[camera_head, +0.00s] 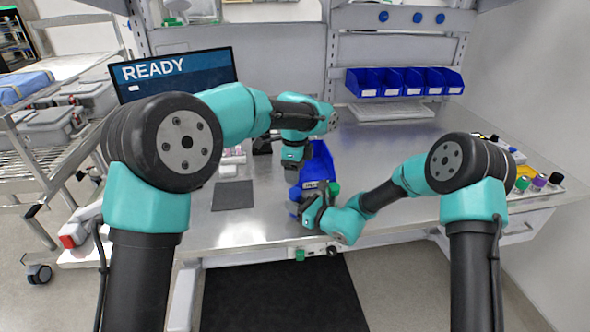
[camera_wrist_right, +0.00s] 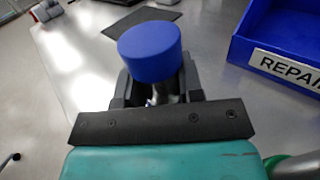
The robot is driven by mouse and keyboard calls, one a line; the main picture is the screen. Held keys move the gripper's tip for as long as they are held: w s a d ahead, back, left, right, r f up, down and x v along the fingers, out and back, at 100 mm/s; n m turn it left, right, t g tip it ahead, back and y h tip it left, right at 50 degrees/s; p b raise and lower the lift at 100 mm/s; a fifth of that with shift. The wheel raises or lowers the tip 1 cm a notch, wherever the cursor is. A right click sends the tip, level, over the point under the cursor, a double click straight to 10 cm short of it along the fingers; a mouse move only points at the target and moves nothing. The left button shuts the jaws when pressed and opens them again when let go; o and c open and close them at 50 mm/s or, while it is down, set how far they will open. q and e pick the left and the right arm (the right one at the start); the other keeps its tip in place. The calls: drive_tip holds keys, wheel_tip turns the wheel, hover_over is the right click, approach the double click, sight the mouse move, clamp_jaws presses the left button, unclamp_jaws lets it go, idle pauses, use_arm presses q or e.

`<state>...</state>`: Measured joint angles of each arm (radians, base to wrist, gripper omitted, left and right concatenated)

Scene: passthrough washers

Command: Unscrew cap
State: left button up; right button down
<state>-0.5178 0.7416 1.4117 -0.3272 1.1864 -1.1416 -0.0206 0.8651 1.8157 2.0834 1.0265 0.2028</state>
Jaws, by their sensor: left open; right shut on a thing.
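A round blue cap (camera_wrist_right: 150,50) sits on top of a part held between the fingers of my right gripper (camera_wrist_right: 155,92). Only a small shiny bit of that part shows below the cap. In the head view the blue cap (camera_head: 295,193) is small, beside my right gripper (camera_head: 308,208), near the front of the bench. My right gripper is shut on the capped part. My left gripper (camera_head: 293,166) is open, pointing down above and behind the cap, apart from it. Its fingers are small and dark in the head view.
A blue bin (camera_head: 319,163) labelled REPAIR (camera_wrist_right: 288,66) stands just behind and right of the grippers. A dark mat (camera_head: 233,195) lies to the left. Several blue bins (camera_head: 404,82) hang at the back. Coloured round items (camera_head: 540,181) stand at far right. The bench middle right is clear.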

sight(295, 191)
use_arm(q)
drive_tip(key=shift+f, duration=0.1)
drive_tip(key=shift+f, duration=3.9)
drive_tip(key=shift+c, duration=0.5)
drive_tip(key=c, duration=0.8)
drive_tip(key=shift+c, duration=0.2)
drive_tip(key=shift+n, duration=0.3)
